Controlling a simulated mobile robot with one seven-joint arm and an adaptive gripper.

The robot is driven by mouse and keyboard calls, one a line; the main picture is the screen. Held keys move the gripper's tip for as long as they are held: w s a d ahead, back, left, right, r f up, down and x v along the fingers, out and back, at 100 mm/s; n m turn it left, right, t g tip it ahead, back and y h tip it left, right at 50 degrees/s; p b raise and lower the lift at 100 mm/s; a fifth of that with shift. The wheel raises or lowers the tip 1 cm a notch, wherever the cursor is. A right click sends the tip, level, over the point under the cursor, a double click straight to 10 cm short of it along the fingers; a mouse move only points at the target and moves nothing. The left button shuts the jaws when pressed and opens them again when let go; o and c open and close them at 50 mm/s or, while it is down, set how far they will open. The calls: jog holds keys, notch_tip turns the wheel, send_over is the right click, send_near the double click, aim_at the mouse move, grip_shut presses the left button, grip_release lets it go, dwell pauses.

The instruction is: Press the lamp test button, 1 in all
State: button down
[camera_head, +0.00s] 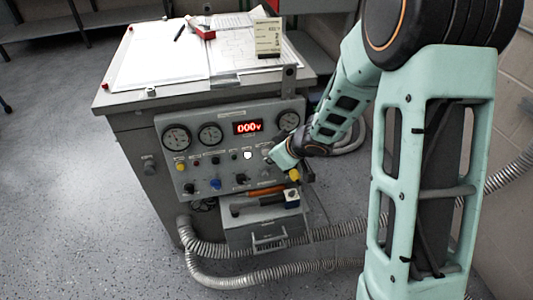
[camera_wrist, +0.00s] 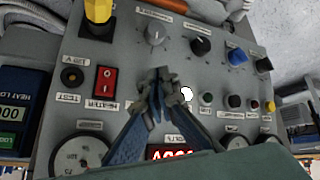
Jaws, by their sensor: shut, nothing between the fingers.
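The grey control panel (camera_head: 222,172) fills the front of the cabinet. My gripper (camera_head: 270,159) is in front of its right half, and its fingertips are shut and empty. In the wrist view the panel is upside down, and the shut fingertips (camera_wrist: 161,76) appear between a red rocker switch (camera_wrist: 105,82) and a white round lamp (camera_wrist: 186,93). A round black button (camera_wrist: 73,77) lies beyond the rocker switch, beside a label that seems to read TEST. I cannot tell for sure that it is the lamp test button. Whether the fingertips touch the panel is unclear.
A yellow knob (camera_wrist: 98,15), a grey knob (camera_wrist: 155,33), a black knob (camera_wrist: 201,46) and a blue knob (camera_wrist: 237,57) stick out of the panel. A red digital display (camera_head: 248,127) sits between dial gauges. An open drawer (camera_head: 266,222) with tools and corrugated hoses (camera_head: 225,250) are below.

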jog(key=shift+s+d+r, duration=0.15)
jog(key=shift+s+d, duration=0.1)
jog(key=shift+s, duration=0.55)
jog(key=shift+s+d+r, duration=0.1)
jog(key=shift+s+d, duration=0.1)
jog(key=shift+s, duration=0.55)
jog(key=shift+s+d+r, duration=0.15)
jog(key=shift+s+d, duration=0.1)
jog(key=shift+s, duration=0.55)
